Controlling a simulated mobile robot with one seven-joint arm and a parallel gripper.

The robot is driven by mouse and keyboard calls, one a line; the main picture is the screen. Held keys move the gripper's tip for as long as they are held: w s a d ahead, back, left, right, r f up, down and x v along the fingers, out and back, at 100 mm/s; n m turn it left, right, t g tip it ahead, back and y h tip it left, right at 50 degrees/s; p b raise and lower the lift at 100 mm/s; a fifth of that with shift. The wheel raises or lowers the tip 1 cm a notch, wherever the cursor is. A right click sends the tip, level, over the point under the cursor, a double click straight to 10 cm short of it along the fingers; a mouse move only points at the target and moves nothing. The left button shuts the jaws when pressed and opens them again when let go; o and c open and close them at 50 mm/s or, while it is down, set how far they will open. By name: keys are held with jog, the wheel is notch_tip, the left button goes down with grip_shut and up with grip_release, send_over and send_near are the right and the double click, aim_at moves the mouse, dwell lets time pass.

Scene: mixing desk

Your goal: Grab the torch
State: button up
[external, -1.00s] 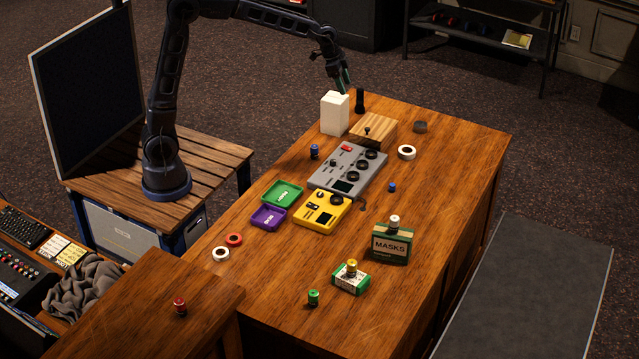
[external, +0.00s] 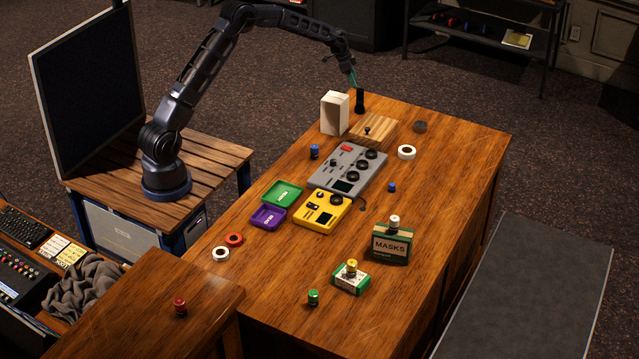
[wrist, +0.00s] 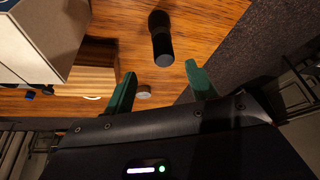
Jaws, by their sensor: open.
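The torch (external: 359,102) is a small black cylinder standing upright at the far end of the desk. In the wrist view the torch (wrist: 161,40) lies ahead of the fingertips, between their lines. My gripper (external: 353,79) is just above the torch in the external view, pointing down. In the wrist view my gripper (wrist: 160,82) shows two green fingers spread apart with nothing between them. I cannot tell whether a fingertip touches the torch, but a gap shows in the wrist view.
A white box (external: 334,113) stands close left of the torch. A wooden box (external: 375,130) with a small black knob sits in front of it. A grey mixer (external: 347,169) lies nearer. The desk's far edge is close behind the torch.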

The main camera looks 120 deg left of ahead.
aim_at(362, 97)
jog(key=x, duration=1.1)
jog(key=shift+a+f, duration=0.1)
jog(key=shift+a, duration=0.1)
jog(key=c, duration=1.2)
